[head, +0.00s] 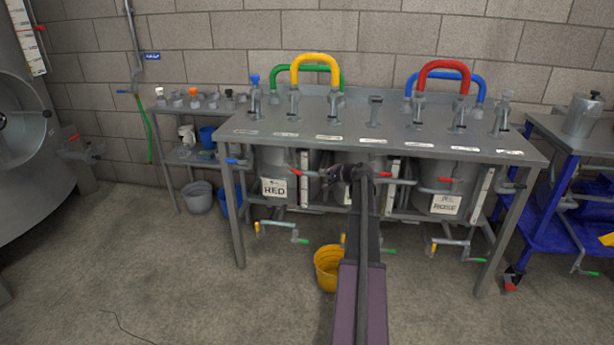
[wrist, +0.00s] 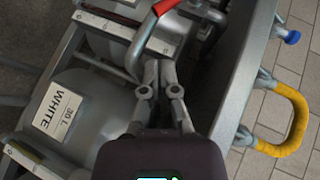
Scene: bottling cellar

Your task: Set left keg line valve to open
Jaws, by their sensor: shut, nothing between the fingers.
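My gripper (head: 343,172) reaches to the front of the steel bench, before the middle tank. It is shut and empty. In the wrist view its fingertips (wrist: 161,68) are close to a red lever handle (wrist: 166,6) on a grey pipe; I cannot tell whether they touch. In the head view one red lever (head: 297,172) is just left of the gripper and another red lever (head: 383,174) is just right of it. A blue lever (head: 236,161) is at the bench's left end. No readable label shows which is the left keg line valve.
Tanks labelled RED (head: 274,187), WHITE (wrist: 60,109) and ROSE (head: 445,204) stand under the bench (head: 350,115). Coloured hoses, including a yellow one (head: 316,58), loop above it. Low yellow and green levers stick out in front. A yellow bucket (head: 328,268) stands on the floor.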

